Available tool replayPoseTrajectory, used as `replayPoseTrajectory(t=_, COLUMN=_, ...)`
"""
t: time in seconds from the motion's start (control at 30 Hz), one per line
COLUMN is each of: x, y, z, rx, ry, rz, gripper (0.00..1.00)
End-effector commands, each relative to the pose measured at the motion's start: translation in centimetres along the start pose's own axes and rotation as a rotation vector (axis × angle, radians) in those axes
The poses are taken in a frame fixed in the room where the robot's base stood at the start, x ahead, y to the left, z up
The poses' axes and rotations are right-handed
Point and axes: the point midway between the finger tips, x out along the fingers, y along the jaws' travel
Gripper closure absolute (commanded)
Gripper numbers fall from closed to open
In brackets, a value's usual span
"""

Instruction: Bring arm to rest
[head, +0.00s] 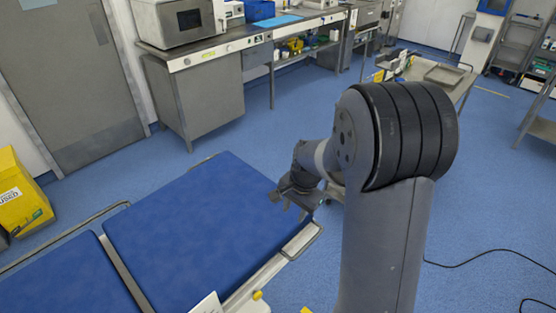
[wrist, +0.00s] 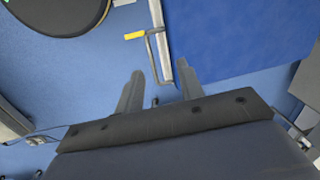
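My gripper (head: 292,198) is at the end of my arm, in the middle of the head view, by the right end of the blue operating table (head: 195,225). In the wrist view my gripper (wrist: 160,88) shows two fingers spread apart with nothing between them. The table's metal side rail (wrist: 155,50) and blue pad (wrist: 235,35) lie beyond the fingertips. I see no contact between the gripper and the table.
A yellow box (head: 22,195) stands at the left. A bench (head: 200,75) with an oven-like machine (head: 178,20) runs along the back wall. A trolley (head: 440,75) stands behind my arm. A black cable (head: 480,260) lies on the floor at right. Blue floor is open between table and bench.

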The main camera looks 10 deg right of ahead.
Motion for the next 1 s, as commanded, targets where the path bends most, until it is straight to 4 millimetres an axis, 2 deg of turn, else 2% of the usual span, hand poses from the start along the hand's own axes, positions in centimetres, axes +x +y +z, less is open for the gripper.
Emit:
replayPoseTrajectory(t=0.27, x=0.9, y=0.0, z=0.0, rx=0.000, ry=-0.003, rz=0.002, gripper=0.64)
replayPoseTrajectory(t=1.0, x=13.7, y=2.8, z=-6.2, rx=0.047, ry=-0.262, rz=-0.027, gripper=0.64)
